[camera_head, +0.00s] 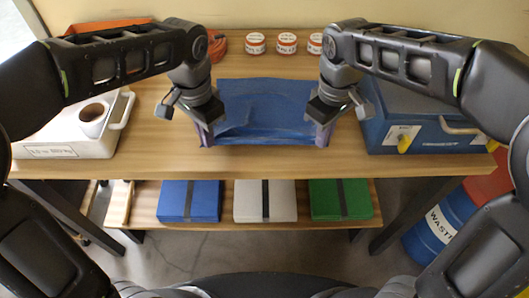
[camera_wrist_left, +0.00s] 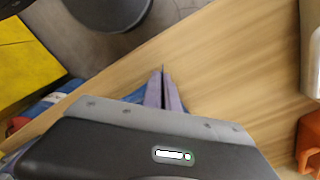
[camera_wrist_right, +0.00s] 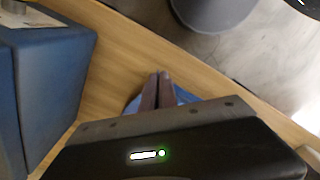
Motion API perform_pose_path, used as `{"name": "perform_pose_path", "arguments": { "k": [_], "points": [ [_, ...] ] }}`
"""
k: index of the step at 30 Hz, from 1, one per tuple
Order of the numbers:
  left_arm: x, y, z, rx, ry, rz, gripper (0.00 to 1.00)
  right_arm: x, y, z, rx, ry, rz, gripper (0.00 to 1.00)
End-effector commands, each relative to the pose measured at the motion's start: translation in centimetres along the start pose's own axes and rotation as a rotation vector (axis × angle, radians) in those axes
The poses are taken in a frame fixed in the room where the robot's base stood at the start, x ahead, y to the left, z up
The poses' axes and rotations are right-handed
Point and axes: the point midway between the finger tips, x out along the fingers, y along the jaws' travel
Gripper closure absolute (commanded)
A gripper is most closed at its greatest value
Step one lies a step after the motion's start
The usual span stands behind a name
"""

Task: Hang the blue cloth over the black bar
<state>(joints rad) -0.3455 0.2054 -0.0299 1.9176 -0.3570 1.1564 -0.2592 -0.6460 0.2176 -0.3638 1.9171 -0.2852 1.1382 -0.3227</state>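The blue cloth (camera_head: 265,107) is spread on the wooden table in the head view, wrinkled, its near edge close to the table's front edge. My left gripper (camera_head: 206,136) is at its near left corner, and my right gripper (camera_head: 321,136) is at its near right corner. In the left wrist view, my left fingers (camera_wrist_left: 163,90) are together with blue cloth (camera_wrist_left: 134,97) beside them. In the right wrist view, my right fingers (camera_wrist_right: 157,91) are together with blue cloth (camera_wrist_right: 184,96) beside them. Both look shut on the cloth. I cannot make out the black bar.
Several small tins (camera_head: 286,42) and an orange coil (camera_head: 216,45) are at the back. Folded blue, grey and green stacks (camera_head: 265,201) lie on the shelf below.

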Motion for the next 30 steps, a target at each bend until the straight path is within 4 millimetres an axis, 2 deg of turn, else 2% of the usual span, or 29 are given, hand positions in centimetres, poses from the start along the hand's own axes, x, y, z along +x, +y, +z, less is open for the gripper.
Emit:
{"name": "perform_pose_path", "arguments": {
  "k": [3, 15, 20, 26, 30],
  "points": [
    [-0.8, -0.1, 0.1, -0.002, -0.003, -0.002, 1.0, -0.8, 0.1, 0.1, 0.002, -0.003, 0.002, 1.0],
    [-0.8, -0.2, 0.1, -0.002, -0.002, -0.002, 1.0, -0.8, 0.1, 0.1, 0.002, -0.002, 0.002, 1.0],
    [-1.5, -0.2, 0.0, 0.003, 0.001, -0.006, 1.0, -1.5, 0.2, 0.0, -0.003, 0.001, 0.005, 1.0],
    [-4.0, -0.5, -0.3, 0.023, 0.013, -0.022, 1.0, -4.0, 0.5, -0.3, -0.022, 0.014, 0.021, 1.0],
    [-6.7, -0.8, -0.8, 0.048, 0.028, -0.04, 1.0, -6.7, 0.8, -0.8, -0.047, 0.029, 0.04, 1.0]
  ]
}}
